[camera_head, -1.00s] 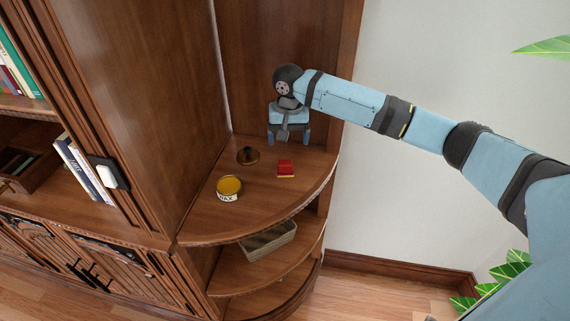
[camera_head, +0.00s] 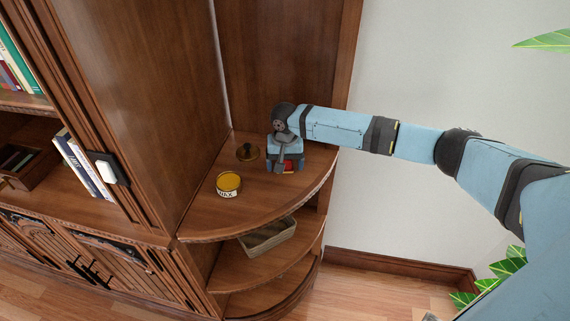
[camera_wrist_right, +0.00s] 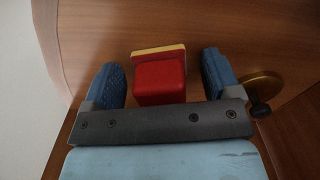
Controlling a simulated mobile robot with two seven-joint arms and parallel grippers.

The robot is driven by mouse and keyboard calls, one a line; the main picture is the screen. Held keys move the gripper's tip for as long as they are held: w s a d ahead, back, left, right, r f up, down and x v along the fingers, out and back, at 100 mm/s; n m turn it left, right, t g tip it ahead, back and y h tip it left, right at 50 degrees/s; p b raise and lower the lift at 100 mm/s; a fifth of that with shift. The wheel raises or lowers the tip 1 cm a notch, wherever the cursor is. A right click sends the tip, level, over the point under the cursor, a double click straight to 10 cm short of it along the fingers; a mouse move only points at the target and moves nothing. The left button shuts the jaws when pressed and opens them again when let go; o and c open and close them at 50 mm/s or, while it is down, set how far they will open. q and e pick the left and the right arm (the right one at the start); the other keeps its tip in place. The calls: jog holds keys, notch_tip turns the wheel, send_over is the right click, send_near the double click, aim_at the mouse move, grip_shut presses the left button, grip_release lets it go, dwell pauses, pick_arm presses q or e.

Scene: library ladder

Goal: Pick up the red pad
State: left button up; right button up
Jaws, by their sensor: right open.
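The red pad (camera_wrist_right: 160,80) is a small red block with a yellow strip along one side. It lies on the rounded corner shelf (camera_head: 215,208). In the head view the pad (camera_head: 289,166) is mostly hidden behind my right gripper (camera_head: 284,168). In the right wrist view the open blue fingers of my right gripper (camera_wrist_right: 166,84) stand on both sides of the pad, with a gap visible on each side. My left gripper is in neither view.
An open wax tin (camera_head: 229,184) stands on the shelf to the left of the pad. A basket (camera_head: 268,237) sits on the shelf below. A white wall is at the right.

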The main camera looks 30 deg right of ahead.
jog(key=c, duration=1)
jog(key=shift+c, duration=0.4)
jog(key=shift+r, duration=0.1)
